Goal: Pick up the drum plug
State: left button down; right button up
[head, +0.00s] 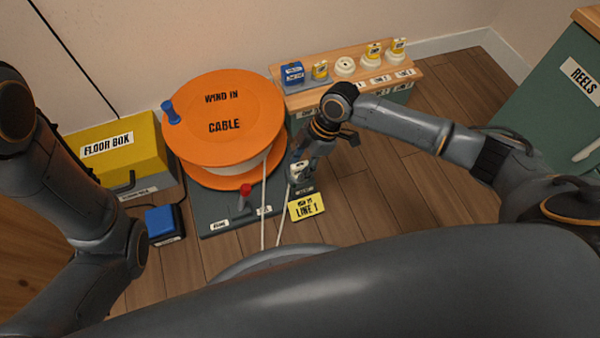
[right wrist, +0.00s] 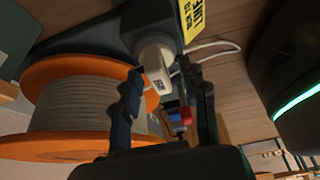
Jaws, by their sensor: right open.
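The drum plug (head: 297,169) is a white plug at the front right of the orange cable drum, beside the yellow LINE 1 sign. It is partly hidden by my right gripper (head: 302,174) in the head view. In the right wrist view the white plug (right wrist: 157,58) shows just beyond and between the fingertips of my right gripper (right wrist: 167,88), nearer the left finger. The fingers are apart; whether one touches the plug I cannot tell. Only links of my left arm show, not its gripper.
The orange drum (head: 222,110) stands on a dark base with a red-knobbed lever (head: 245,190). A yellow floor box (head: 115,145) and a blue pedal (head: 163,222) are left. A wooden-topped bench (head: 345,80) with small fittings is behind. A green REELS cabinet (head: 550,100) stands right.

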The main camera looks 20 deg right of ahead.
jog(key=shift+a+f, duration=0.1)
jog(key=shift+f, duration=0.05)
jog(key=shift+c, duration=0.5)
grip_shut()
